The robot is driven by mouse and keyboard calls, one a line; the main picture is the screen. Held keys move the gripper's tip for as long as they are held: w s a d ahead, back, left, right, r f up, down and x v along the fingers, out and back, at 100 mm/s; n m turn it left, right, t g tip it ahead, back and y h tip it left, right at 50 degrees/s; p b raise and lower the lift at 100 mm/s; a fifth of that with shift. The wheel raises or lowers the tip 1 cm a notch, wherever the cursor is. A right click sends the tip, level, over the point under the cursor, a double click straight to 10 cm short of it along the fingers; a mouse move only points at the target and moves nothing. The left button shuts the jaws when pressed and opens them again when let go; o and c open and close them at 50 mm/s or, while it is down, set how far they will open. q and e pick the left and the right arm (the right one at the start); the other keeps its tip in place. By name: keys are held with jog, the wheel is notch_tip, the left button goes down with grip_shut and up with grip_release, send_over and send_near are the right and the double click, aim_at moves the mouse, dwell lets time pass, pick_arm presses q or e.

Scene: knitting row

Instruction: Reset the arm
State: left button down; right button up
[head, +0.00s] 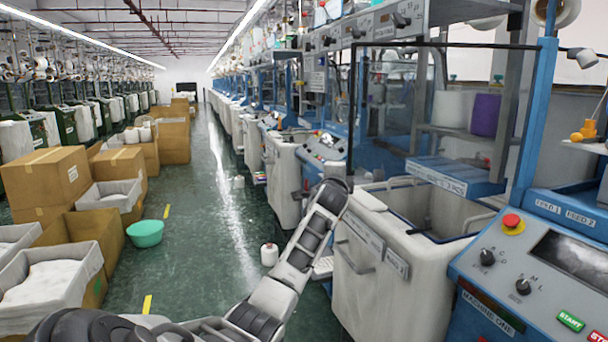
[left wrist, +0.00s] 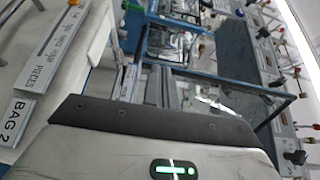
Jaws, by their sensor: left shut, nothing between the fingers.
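My left arm comes in from the bottom left in the head view and reaches up beside a whitish bin (head: 345,285). Its far end, with my left gripper (head: 336,186), is near the bin's upper left corner. In the left wrist view, the pale body of my left gripper (left wrist: 150,128) fills the bottom, with a dark edge and a lit green mark. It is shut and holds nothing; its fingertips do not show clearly. Labels reading "PIECES" and "BAG 2" (left wrist: 18,120) show on a pale surface at left. My right gripper is not in view.
A blue machine with a control panel (head: 550,265) stands at right, with a glass guard (head: 395,100) behind the bin. Cardboard boxes (head: 45,175) and pale trays (head: 50,280) line the left. A green basin (head: 145,233) and a white cone (head: 269,254) stand on the aisle floor.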

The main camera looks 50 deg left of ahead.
pick_arm(q)
jog(key=s+b, duration=0.1)
jog(key=s, duration=0.7)
jog(key=shift+a, duration=0.35)
jog(key=shift+s+f, duration=0.1)
jog(key=s+d+f+h, duration=0.3)
jog(key=d+f+h, duration=0.6)
jog(key=d+f, duration=1.7)
jog(key=s+d+f+n+g+h, duration=0.1)
jog(key=s+d+f+n+h, duration=0.1)
jog(key=s+d+f, duration=0.2)
jog(key=s+d+f+n+g+h, duration=0.1)
jog(key=s+d+f, duration=0.3)
jog(key=s+d, duration=0.4)
jog(key=s+d+f+n+g+h, duration=0.1)
jog(key=s+d+f+n+h, duration=0.2)
jog(key=s+d, duration=0.4)
jog(key=d+f, duration=0.1)
jog(key=d, duration=0.2)
jog(key=shift+f+n, duration=0.25)
jog(key=shift+n, duration=0.15)
